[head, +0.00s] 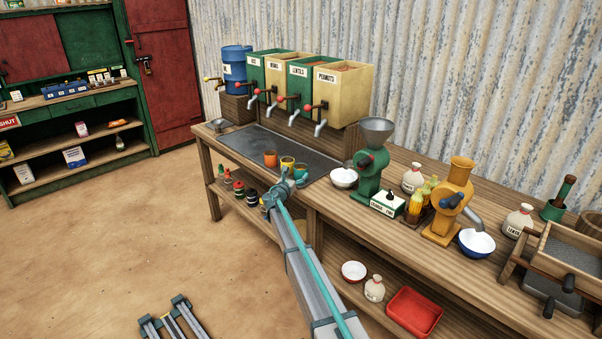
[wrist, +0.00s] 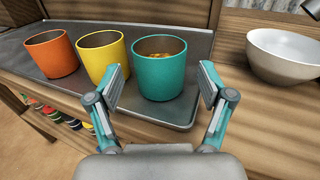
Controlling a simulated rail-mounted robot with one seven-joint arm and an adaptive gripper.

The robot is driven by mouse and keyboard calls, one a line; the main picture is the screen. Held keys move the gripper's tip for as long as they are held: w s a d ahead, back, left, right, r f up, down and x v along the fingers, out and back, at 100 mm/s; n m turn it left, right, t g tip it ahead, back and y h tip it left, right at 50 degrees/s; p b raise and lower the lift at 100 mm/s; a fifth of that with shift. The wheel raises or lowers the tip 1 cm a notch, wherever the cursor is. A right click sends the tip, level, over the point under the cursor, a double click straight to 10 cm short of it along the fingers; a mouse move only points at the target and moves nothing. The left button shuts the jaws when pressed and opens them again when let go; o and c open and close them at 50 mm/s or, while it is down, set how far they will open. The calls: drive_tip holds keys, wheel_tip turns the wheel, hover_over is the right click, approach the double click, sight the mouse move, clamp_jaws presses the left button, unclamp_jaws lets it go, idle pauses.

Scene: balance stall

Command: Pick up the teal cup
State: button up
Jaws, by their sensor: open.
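The teal cup (wrist: 159,72) stands upright on the dark tray near its front right corner and holds some orange-brown contents. It also shows in the head view (head: 300,171), partly behind my arm. My gripper (wrist: 160,95) is open, its two fingers to the left and right of the near side of the cup. Nothing is held. The yellow cup (wrist: 103,58) stands just left of the teal cup, close to my left finger. The orange cup (wrist: 51,54) stands further left.
A white bowl (wrist: 285,56) stands to the right on the wooden bench. The dark tray (head: 235,140) lies under the cups, below the dispensers (head: 342,90) with taps. A green grinder (head: 371,165) stands to the right. Several small jars (head: 239,190) sit on the shelf below.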

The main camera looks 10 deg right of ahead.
sight(301, 169)
drive_tip(key=shift+p+x, duration=1.05)
drive_tip(key=shift+x, duration=1.7)
drive_tip(key=shift+f, duration=0.15)
drive_tip(key=c, duration=1)
